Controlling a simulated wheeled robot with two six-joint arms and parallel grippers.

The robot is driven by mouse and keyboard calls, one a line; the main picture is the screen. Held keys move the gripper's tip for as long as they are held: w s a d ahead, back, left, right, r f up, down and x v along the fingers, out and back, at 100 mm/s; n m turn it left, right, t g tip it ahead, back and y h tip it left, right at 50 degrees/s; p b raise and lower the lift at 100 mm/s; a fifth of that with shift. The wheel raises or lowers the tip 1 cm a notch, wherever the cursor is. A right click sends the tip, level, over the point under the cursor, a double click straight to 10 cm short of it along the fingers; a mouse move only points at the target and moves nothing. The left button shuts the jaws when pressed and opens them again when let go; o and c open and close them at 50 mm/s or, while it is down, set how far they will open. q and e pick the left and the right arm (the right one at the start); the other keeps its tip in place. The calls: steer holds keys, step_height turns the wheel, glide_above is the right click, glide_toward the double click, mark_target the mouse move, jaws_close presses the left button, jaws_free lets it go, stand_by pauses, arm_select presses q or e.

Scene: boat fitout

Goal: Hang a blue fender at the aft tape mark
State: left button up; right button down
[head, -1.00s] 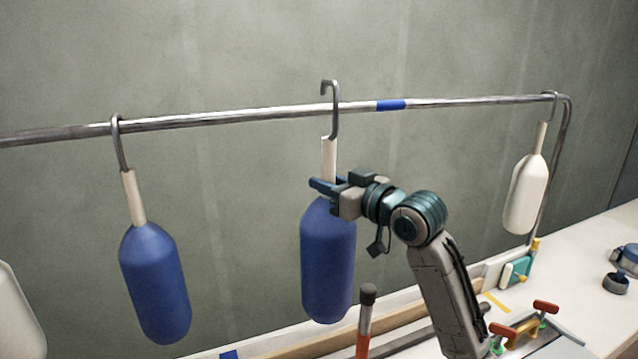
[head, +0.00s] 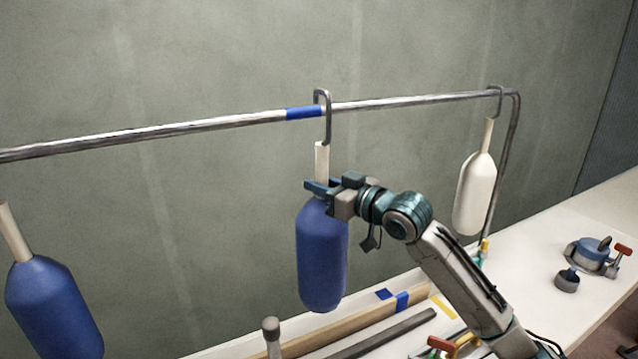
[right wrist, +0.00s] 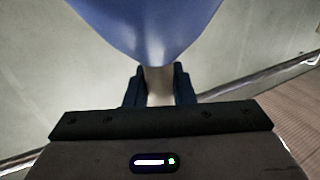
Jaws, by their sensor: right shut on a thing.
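My right gripper (head: 322,186) is shut on the pale neck of a blue fender (head: 322,255); the fender hangs upright below the jaws. In the right wrist view the jaws (right wrist: 160,86) close around the neck, with the blue body (right wrist: 150,25) beyond. The fender's grey hook (head: 328,120) stands at the rail (head: 420,101), its top above the rail, just right of a blue tape mark (head: 303,112). I cannot tell whether the hook touches the rail. My left gripper is not in view.
Another blue fender (head: 55,305) hangs at the left. A white fender (head: 475,192) hangs by its hook near the rail's right bend. Below are a white bench (head: 545,255), a wooden strip, a grey bar and a blue-grey winch-like fitting (head: 590,255).

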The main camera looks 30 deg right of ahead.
steer(key=shift+w+r, duration=0.1)
steer(key=shift+w, duration=0.1)
steer(key=shift+w+a, duration=0.1)
steer(key=shift+w, duration=2.1)
steer(key=shift+w+d+f+b, duration=0.15)
steer(key=shift+w+f+b, duration=0.5)
steer(key=shift+w+f, duration=0.3)
steer(key=shift+w+d+f+b, duration=0.1)
steer(key=shift+w+f+b, duration=0.55)
steer(key=shift+w, duration=0.4)
